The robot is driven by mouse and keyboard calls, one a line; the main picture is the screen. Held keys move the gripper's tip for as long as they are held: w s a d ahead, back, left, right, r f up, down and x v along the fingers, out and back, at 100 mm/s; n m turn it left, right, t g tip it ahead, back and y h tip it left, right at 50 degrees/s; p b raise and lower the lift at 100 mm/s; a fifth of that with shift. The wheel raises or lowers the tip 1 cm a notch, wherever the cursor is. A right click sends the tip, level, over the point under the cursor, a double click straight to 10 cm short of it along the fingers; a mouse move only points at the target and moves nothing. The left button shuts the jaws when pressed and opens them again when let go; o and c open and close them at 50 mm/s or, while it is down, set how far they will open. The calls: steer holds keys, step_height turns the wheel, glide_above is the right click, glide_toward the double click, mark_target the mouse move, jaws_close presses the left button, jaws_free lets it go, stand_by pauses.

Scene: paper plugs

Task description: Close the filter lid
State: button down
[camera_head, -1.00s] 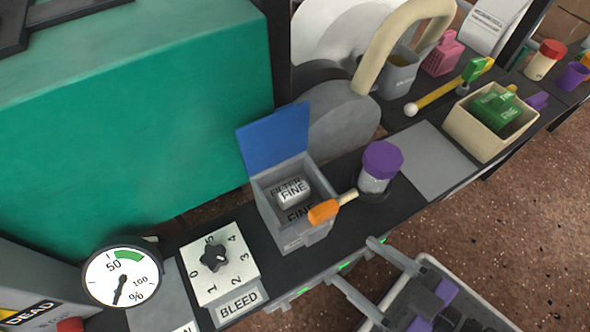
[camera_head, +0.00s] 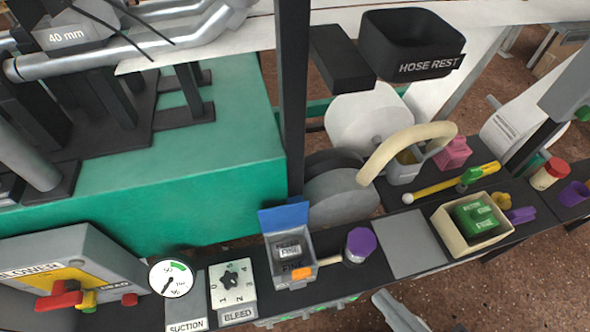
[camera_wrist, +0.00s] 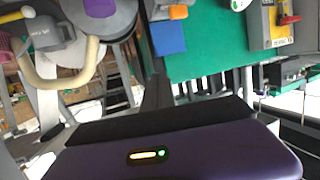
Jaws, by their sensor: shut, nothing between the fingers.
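The grey filter box (camera_head: 296,279) stands on the dark bench, with a light FILTER/FINE block inside it. Its blue lid (camera_head: 284,217) is open and stands up at the back edge. An orange handle (camera_head: 302,273) with a tan rod sits at the box's front right. In the wrist view the blue lid (camera_wrist: 169,37) and orange handle (camera_wrist: 178,12) show at the top, far off and upside down. My gripper (camera_head: 384,301) shows only as a grey part at the bottom edge of the head view. It is shut, empty, and apart from the box, to its lower right.
A purple-capped jar (camera_head: 360,245) stands just right of the box. The BLEED dial (camera_head: 232,284) and a round gauge (camera_head: 174,278) are on its left. A bare grey plate (camera_head: 411,243) and a cream tray (camera_head: 443,222) with green blocks lie farther right.

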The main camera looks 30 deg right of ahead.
steer(key=w+a+r+g+p, duration=0.1)
steer(key=w+r+p, duration=0.1)
steer(key=r+p, duration=0.9)
steer(key=w+r+g+p, duration=0.1)
steer(key=w+r+p, duration=0.1)
steer(key=r+p, duration=0.95)
steer(key=m+g+h+p, duration=0.1)
steer(key=m+g+p, duration=0.35)
steer(key=g, duration=0.45)
glide_toward(288, 200)
steer(key=shift+n, duration=0.45)
steer(key=x, duration=0.5)
steer(key=shift+w+f, duration=0.1)
steer(key=shift+f, duration=0.05)
